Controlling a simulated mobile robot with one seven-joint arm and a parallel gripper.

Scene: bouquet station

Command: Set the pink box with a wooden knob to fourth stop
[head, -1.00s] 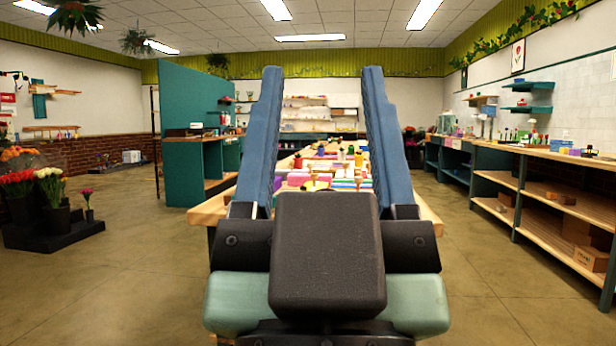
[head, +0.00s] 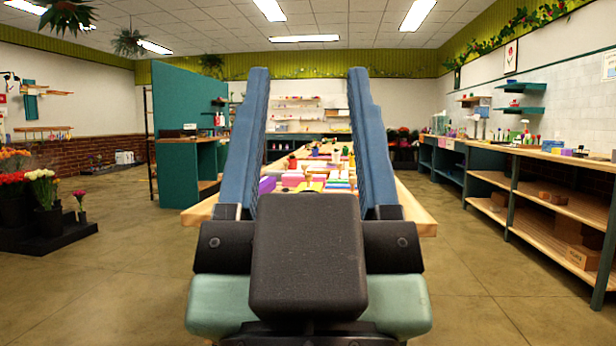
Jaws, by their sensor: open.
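My gripper (head: 308,78) stands in the middle of the head view, its two long blue fingers pointing up and well apart. It is open, with nothing seen between the fingers. I cannot pick out a pink box with a wooden knob. A long wooden table (head: 418,212) lies beyond the gripper, crowded with small coloured things, some of them pink. They are too small to tell apart, and my fingers and wrist hide part of the table.
A wooden shelf unit (head: 568,205) runs along the right wall, with small goods on top. A teal partition (head: 185,100) stands left of the table. Flower buckets sit on a black stand (head: 62,232) at far left. The floor (head: 120,285) is clear on both sides.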

